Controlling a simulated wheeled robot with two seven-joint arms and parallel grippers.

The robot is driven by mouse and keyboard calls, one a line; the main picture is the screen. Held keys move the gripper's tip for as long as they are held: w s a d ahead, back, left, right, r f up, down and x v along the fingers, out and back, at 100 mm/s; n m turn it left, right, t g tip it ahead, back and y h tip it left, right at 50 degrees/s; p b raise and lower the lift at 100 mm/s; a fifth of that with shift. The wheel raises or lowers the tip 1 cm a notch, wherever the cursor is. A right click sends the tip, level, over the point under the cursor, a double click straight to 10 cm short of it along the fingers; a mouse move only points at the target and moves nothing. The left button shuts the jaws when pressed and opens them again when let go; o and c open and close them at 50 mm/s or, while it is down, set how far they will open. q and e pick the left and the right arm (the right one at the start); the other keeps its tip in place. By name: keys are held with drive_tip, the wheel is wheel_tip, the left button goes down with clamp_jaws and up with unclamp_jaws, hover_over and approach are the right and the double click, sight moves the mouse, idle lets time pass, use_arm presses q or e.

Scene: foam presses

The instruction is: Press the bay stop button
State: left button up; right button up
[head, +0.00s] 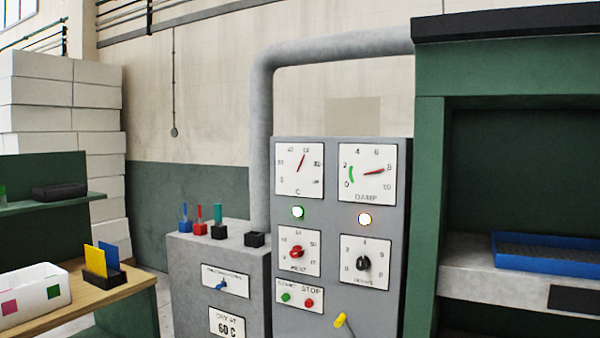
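A grey control cabinet (340,215) stands in the middle of the head view. Low on its front is a small white plate (298,295) with a green button (286,298) on the left and a red button (309,303) on the right. The word STOP is printed above the red button. Whether this is the bay stop button, I cannot tell from the lettering. Neither of my grippers shows in the head view.
A wooden table (120,285) with a white box (33,293) is at lower left.

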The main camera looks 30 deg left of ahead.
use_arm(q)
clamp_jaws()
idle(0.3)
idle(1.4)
